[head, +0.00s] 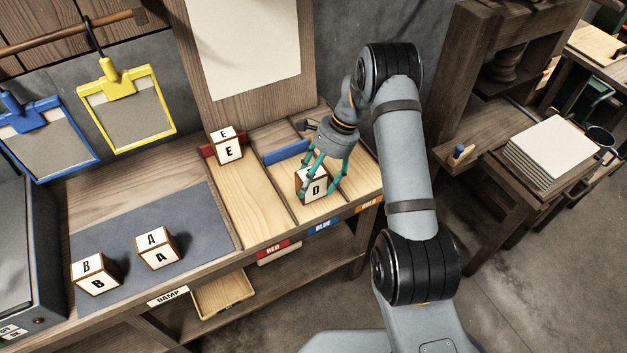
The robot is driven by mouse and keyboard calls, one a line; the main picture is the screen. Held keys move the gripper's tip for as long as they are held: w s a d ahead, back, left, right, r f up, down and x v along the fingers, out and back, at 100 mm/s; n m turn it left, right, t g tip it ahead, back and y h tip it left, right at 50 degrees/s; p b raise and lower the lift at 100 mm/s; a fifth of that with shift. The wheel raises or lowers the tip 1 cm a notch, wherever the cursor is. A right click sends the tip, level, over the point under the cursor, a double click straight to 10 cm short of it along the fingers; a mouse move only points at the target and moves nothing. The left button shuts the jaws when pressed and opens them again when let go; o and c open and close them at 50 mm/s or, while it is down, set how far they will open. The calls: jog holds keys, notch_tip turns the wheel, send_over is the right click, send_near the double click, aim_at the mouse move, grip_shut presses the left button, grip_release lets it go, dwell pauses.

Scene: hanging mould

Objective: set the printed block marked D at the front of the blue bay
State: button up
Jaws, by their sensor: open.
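The block marked D (312,187) stands upright in the blue bay (292,173), towards its front edge above the BLUE label (322,226). There is bare wood between it and the blue strip (287,152) at the back. My gripper (319,186) is open, pointing down, with its teal fingers around the D block. The fingers partly cover the block, and I cannot tell whether they touch it.
Block E (229,152) stands at the back of the red bay (243,205). Blocks A (159,254) and B (95,282) stand on the grey mat (195,215) at left. Low dividers separate the bays. Blue (45,140) and yellow (128,105) framed moulds hang behind.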

jog(key=shift+r, duration=0.1)
jog(key=b+v, duration=0.1)
jog(key=v, duration=1.1)
